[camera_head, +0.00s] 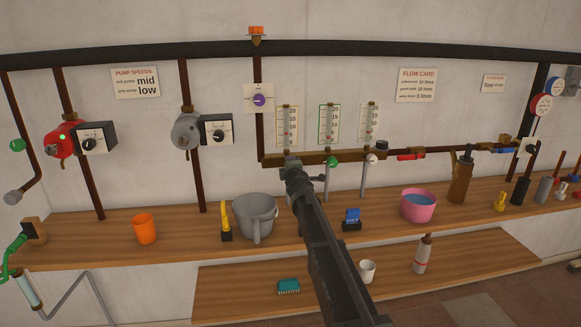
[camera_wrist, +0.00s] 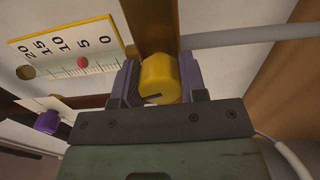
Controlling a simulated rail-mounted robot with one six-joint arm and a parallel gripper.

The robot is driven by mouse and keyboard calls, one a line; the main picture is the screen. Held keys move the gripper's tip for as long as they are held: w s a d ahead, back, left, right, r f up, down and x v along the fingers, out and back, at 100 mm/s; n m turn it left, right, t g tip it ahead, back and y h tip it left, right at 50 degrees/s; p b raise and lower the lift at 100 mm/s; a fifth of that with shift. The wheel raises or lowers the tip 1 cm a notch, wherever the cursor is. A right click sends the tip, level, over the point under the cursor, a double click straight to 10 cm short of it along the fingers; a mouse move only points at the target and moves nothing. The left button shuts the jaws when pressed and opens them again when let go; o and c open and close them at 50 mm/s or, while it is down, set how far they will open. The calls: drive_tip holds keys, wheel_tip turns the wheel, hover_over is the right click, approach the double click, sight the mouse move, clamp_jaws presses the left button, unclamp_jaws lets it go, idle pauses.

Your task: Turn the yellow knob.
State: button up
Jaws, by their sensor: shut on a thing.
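The yellow knob (camera_wrist: 158,78) sits between the two fingers of my gripper (camera_wrist: 160,85) in the wrist view. It is a rounded yellow cylinder with a dark slot near its lower edge. The fingers press on it from both sides. In the head view my gripper (camera_head: 290,165) reaches up to the brown pipe bar (camera_head: 315,157), below the yellow-edged gauge (camera_head: 287,126). My arm and gripper hide the yellow knob there. The same gauge shows in the wrist view (camera_wrist: 70,50), with a red bead near 5 on its scale.
A green knob (camera_head: 333,162) and a white knob (camera_head: 372,159) are on the same bar, to the right. A purple knob (camera_head: 259,100) is above left. A grey bucket (camera_head: 254,216), a blue item (camera_head: 351,219) and a pink bowl (camera_head: 418,204) stand on the wooden shelf (camera_head: 300,232).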

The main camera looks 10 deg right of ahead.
idle(0.3)
drive_tip(key=o, duration=0.9)
drive_tip(key=shift+o, duration=0.2)
drive_tip(key=shift+s, duration=0.15)
drive_tip(key=s, duration=1)
drive_tip(key=shift+s, duration=0.3)
